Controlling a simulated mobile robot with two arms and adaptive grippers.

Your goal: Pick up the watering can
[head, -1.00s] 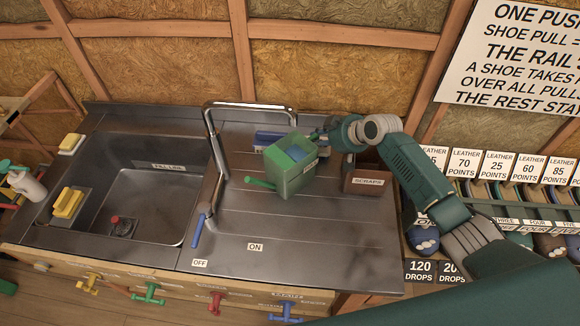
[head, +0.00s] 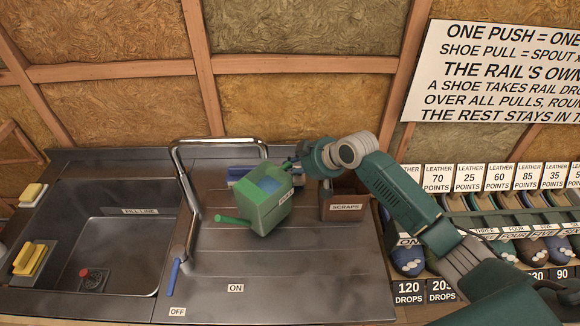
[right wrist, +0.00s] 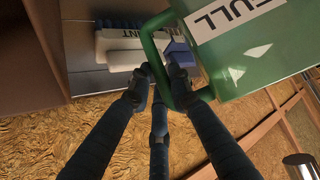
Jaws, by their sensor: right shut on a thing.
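The green watering can (head: 270,208) has a boxy body, a short green spout pointing left and blue water showing in its open top. It sits over the metal counter by the tap, slightly tilted; I cannot tell whether its base touches the counter. My right gripper (head: 294,165) is shut on its handle at the back right. In the right wrist view, the fingers (right wrist: 160,84) close around the green handle loop (right wrist: 150,42), and the can's body (right wrist: 262,62) carries a "FULL" label. My left gripper is not in view.
A tap (head: 187,205) with a blue lever stands left of the can. A sink (head: 128,230) lies farther left. A brown "SCRAPS" box (head: 345,208) stands close on the right, and a blue and white item (head: 240,173) behind.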

